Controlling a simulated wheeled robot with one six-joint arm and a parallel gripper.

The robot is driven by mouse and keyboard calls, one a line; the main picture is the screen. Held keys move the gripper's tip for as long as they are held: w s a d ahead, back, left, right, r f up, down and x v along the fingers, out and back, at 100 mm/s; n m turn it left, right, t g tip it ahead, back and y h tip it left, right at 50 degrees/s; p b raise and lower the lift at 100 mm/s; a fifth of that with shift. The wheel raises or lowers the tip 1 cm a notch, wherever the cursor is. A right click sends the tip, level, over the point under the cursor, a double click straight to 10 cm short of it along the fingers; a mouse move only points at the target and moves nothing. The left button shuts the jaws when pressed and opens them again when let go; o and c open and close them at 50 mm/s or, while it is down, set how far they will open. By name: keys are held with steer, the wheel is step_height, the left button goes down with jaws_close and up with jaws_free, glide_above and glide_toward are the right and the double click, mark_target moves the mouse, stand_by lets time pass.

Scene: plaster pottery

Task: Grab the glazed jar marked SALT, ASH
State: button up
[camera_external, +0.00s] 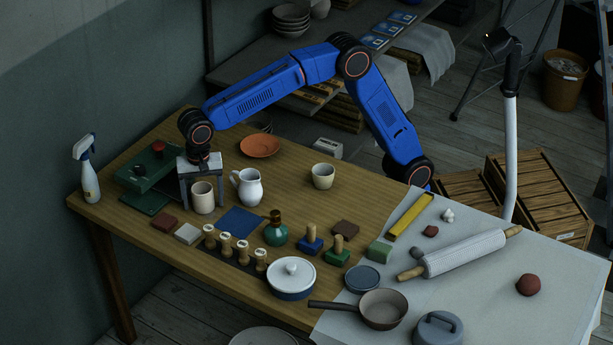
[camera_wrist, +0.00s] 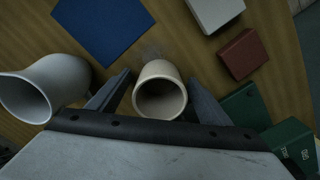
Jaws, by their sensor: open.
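A cream cylindrical jar (camera_external: 203,199) stands upright on the wooden table, near its left end. My gripper (camera_external: 202,186) points down over it, with one finger on each side. In the wrist view the open-topped jar (camera_wrist: 161,92) lies between the spread fingers of my gripper (camera_wrist: 157,92), with a gap showing at the left finger; contact at the right finger is unclear. I cannot read any SALT, ASH marking. A second cream cup (camera_external: 323,177) stands farther right, its marking also not legible.
A white pitcher (camera_external: 247,188) stands close on the right of the jar; it also shows in the wrist view (camera_wrist: 45,88). A green box (camera_external: 152,165) is to the left. A blue tile (camera_external: 240,220), a red block (camera_external: 164,222) and stamps lie in front.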

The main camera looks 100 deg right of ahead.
steer(key=c, duration=1.2)
